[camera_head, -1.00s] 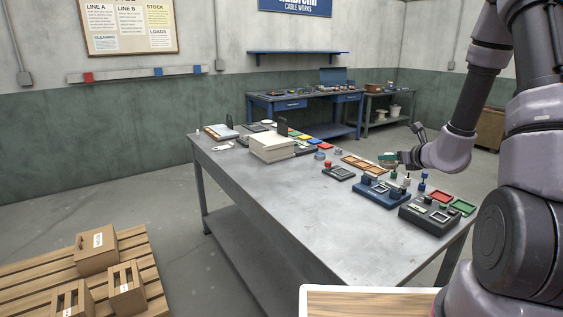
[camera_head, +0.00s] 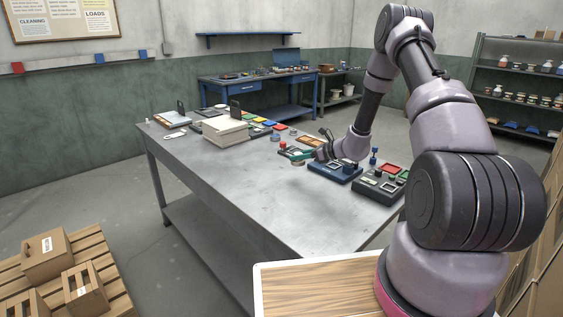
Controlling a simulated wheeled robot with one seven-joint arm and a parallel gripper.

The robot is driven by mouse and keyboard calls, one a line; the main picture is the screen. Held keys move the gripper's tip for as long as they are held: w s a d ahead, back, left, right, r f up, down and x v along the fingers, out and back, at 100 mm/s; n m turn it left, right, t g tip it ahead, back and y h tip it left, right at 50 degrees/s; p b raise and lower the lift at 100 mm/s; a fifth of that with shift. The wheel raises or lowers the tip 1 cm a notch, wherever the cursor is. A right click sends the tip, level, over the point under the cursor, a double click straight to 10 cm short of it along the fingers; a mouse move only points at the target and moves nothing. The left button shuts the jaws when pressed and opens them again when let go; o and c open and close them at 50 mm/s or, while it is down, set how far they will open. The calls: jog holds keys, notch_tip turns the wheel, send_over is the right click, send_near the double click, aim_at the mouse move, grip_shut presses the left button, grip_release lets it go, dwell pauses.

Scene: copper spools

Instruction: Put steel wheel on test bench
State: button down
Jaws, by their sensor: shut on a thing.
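My gripper (camera_head: 306,156) is above the far right part of the grey metal table, left of the blue device. Its teal fingers are shut on a small grey round thing (camera_head: 298,163), which looks like the steel wheel; the fingers partly hide it. The blue device (camera_head: 334,171) sits on the table just below my wrist. A blue workbench (camera_head: 285,95) stands against the back wall. I cannot tell which of these is the test bench.
The grey table (camera_head: 235,185) has a clear middle. A dark device (camera_head: 380,186) stands near its right edge, a cream box (camera_head: 226,131) at the far left. A pallet (camera_head: 105,272) with boxes (camera_head: 46,255) lies on the floor at left. Shelves (camera_head: 515,85) stand at right.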

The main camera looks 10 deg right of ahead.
aim_at(298, 178)
jog(key=shift+f, duration=3.1)
jog(key=shift+f, duration=0.1)
jog(key=shift+c, duration=2.2)
grip_release()
